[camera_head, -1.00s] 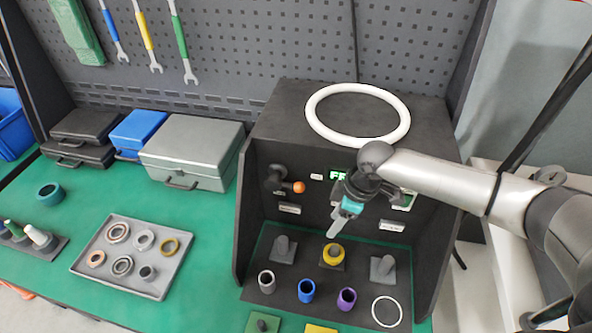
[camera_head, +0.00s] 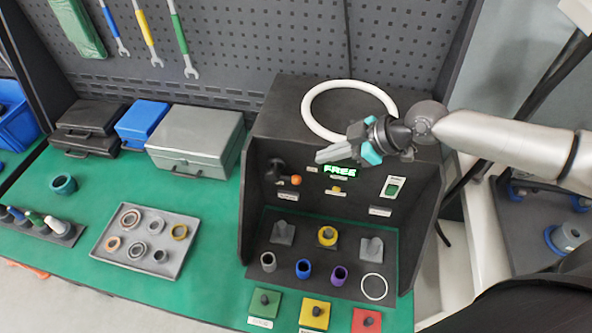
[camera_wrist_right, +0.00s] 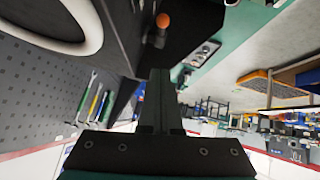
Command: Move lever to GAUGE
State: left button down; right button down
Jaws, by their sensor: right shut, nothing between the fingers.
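The lever (camera_head: 281,172) is black with an orange tip and sits on the upper left of the dark test box's front panel. Its orange tip points right and slightly down. In the right wrist view the orange tip (camera_wrist_right: 162,20) shows beyond the fingers, apart from them. A green display (camera_head: 339,170) to the right of the lever reads FREE. My right gripper (camera_head: 324,156) is shut and empty, pointing left near the box's upper front edge, above and right of the lever. Its closed fingers also show in the wrist view (camera_wrist_right: 160,100). My left gripper is out of view.
A large white ring (camera_head: 309,105) lies on top of the box. A green switch (camera_head: 393,188) is on the panel's right. Pegs and several small rings stand on the box floor. Coloured button blocks (camera_head: 314,313) lie in front. A grey tray (camera_head: 107,251) of seals lies left.

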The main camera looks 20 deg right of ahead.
jog(key=shift+a+f, duration=0.1)
jog(key=b, duration=0.6)
send_over(285, 176)
jog(key=s+d, duration=0.2)
jog(key=s, duration=0.1)
jog(key=f, duration=0.8)
jog(key=shift+w+f, duration=0.25)
jog(key=shift+w+d+f+b, duration=0.1)
jog(key=shift+w+f+b, duration=0.05)
jog(key=shift+f+b, duration=0.85)
jog(key=shift+f, duration=0.1)
